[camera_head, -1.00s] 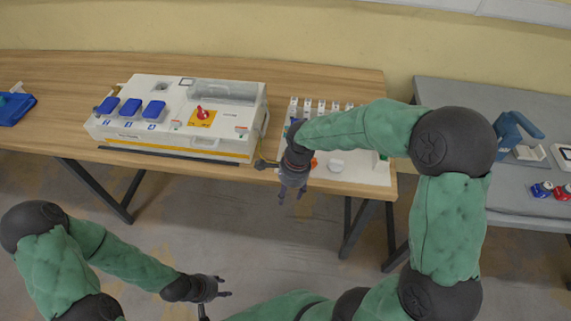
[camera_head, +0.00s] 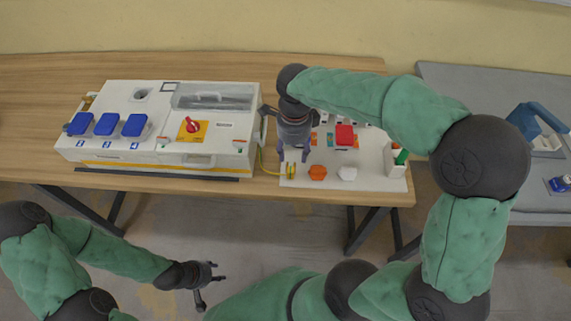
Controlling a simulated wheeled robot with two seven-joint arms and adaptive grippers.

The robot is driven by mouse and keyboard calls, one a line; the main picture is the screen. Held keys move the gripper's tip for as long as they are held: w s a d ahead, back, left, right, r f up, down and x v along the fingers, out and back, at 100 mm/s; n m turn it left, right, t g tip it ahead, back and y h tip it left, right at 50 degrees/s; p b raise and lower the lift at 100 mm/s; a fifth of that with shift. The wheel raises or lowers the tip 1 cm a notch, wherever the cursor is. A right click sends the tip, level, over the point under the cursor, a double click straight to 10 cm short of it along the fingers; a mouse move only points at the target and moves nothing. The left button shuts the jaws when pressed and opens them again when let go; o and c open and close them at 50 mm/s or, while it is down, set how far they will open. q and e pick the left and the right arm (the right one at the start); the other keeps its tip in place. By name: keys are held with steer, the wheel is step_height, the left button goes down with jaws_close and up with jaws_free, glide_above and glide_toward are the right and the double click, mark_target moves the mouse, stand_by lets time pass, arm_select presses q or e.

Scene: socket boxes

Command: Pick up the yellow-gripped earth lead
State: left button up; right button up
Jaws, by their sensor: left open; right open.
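The yellow-gripped earth lead (camera_head: 291,169) is at the front left corner of the white board (camera_head: 368,184), with a thin yellow cable running left to the white socket box (camera_head: 215,150). My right gripper (camera_head: 293,157) points down just above the lead's yellow end, open. I cannot tell whether its fingers touch it. My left gripper (camera_head: 216,271) is open and empty, low in front of the table, away from the board.
The board also carries an orange knob (camera_head: 317,172), a white knob (camera_head: 347,173), a red piece (camera_head: 344,135) and a green piece (camera_head: 401,156). The socket box has blue covers (camera_head: 107,124) and a red switch (camera_head: 191,125). A grey table (camera_head: 535,205) stands right.

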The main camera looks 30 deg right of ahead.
mark_target(291, 170)
step_height(291, 170, down, 5)
steer(key=shift+s+f+b, duration=0.1)
steer(key=shift+b, duration=0.75)
steer(key=f+b, duration=0.2)
steer(key=f, duration=0.3)
steer(key=shift+w+a+b, duration=0.2)
steer(key=shift+a+b, duration=0.05)
steer(key=shift+b, duration=0.15)
jaws_close()
